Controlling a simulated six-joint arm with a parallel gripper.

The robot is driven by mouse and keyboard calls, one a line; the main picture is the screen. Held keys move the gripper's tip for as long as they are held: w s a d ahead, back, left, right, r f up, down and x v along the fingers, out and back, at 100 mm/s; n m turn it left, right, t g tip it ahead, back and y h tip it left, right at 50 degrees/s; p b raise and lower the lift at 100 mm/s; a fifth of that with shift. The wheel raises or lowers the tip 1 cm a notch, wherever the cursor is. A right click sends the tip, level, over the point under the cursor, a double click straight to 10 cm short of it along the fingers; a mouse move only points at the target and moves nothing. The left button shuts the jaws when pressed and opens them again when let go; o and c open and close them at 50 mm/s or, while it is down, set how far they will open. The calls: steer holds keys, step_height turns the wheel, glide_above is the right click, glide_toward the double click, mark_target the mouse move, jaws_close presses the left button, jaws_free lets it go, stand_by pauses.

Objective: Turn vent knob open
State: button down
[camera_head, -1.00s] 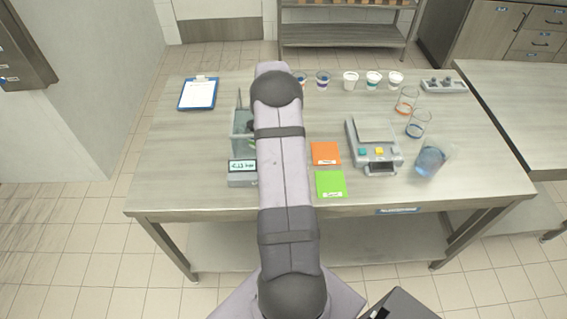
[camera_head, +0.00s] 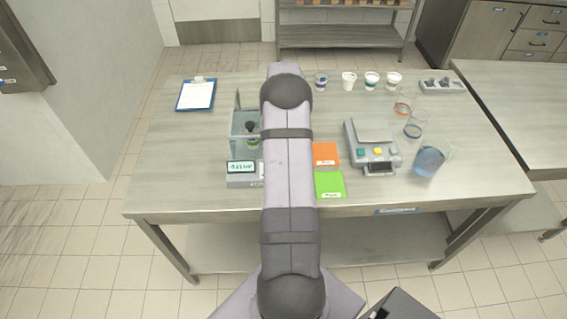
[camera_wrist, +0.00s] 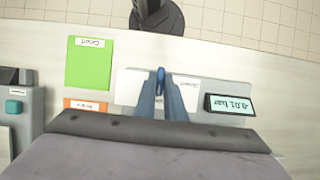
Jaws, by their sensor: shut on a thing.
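In the wrist view my gripper (camera_wrist: 161,84) has its two blue-grey fingers close together on a small blue piece, which I take to be the vent knob (camera_wrist: 160,76). It stands over the pale front part of the filler, beside the display (camera_wrist: 230,104). Most of the knob is hidden between the fingers, so its angle is hard to tell. In the head view the filler (camera_head: 243,121) stands left of my arm, with its lit display (camera_head: 241,167) at the front. My arm hides the gripper and knob there.
Orange (camera_head: 325,153) and green (camera_head: 329,184) cards lie right of my arm. A scale (camera_head: 374,142), a beaker of blue liquid (camera_head: 430,162) and glasses stand farther right. Several cups (camera_head: 349,80) line the back. A clipboard (camera_head: 197,94) lies at the back left.

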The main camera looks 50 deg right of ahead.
steer(key=c, duration=1.8)
jaws_free()
steer(key=shift+c, duration=0.2)
steer(key=shift+d+r, duration=0.1)
steer(key=b+v, duration=0.2)
steer(key=v, duration=0.5)
steer(key=shift+r, duration=0.15)
